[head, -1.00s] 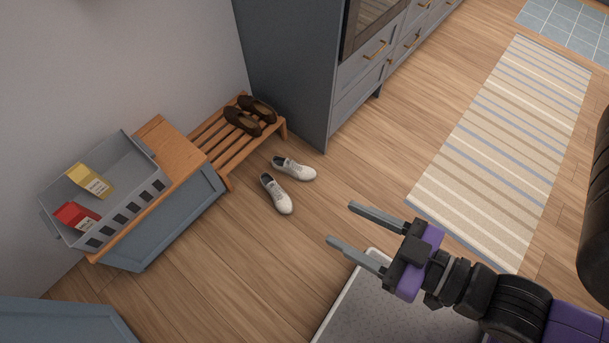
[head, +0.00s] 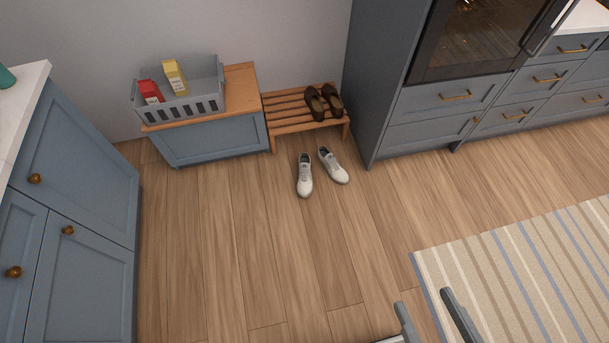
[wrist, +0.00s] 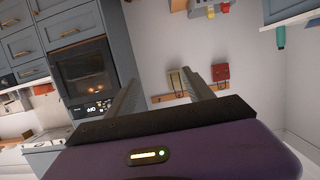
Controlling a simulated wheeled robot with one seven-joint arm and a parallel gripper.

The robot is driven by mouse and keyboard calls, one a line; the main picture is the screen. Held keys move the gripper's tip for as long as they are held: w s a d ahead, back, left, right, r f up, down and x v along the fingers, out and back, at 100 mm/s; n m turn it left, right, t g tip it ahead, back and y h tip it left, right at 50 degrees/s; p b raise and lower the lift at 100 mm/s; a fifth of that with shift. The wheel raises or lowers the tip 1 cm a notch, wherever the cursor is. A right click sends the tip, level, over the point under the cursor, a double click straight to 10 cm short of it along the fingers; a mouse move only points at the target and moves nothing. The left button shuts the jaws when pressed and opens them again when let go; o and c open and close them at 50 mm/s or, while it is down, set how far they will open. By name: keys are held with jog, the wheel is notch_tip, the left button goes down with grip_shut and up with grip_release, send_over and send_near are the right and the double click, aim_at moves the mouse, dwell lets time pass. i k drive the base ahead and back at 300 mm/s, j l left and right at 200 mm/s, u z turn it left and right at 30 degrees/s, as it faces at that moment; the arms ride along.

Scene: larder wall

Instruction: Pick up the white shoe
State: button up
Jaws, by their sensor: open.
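Two white shoes stand on the wooden floor in the head view, one on the left (head: 304,175) and one on the right (head: 333,165). They sit apart, just in front of the slatted wooden rack, with their toes toward me. My gripper (head: 432,317) shows at the bottom edge of the head view, open and empty, well short of the shoes and to their right. In the wrist view its two fingers (wrist: 167,92) are spread with nothing between them. The shoes do not show in the wrist view.
A slatted rack (head: 299,108) holds brown shoes (head: 323,102). Left of it, a low blue bench (head: 211,138) bears a grey basket (head: 196,101) with red and yellow packets. Blue cabinets (head: 81,215) stand at left. A striped rug (head: 520,275) lies at right. The middle floor is clear.

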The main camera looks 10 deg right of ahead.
aim_at(305, 174)
jog(key=i+j+u, duration=0.1)
jog(key=i+j, duration=0.2)
jog(key=i, duration=0.2)
jog(key=i+j+u, duration=0.1)
jog(key=i+j, duration=0.15)
jog(key=i, duration=0.25)
jog(key=i+j+u, duration=0.15)
jog(key=i, duration=0.35)
jog(key=i+j+u, duration=0.1)
jog(key=i+j, duration=0.15)
jog(key=i, duration=0.25)
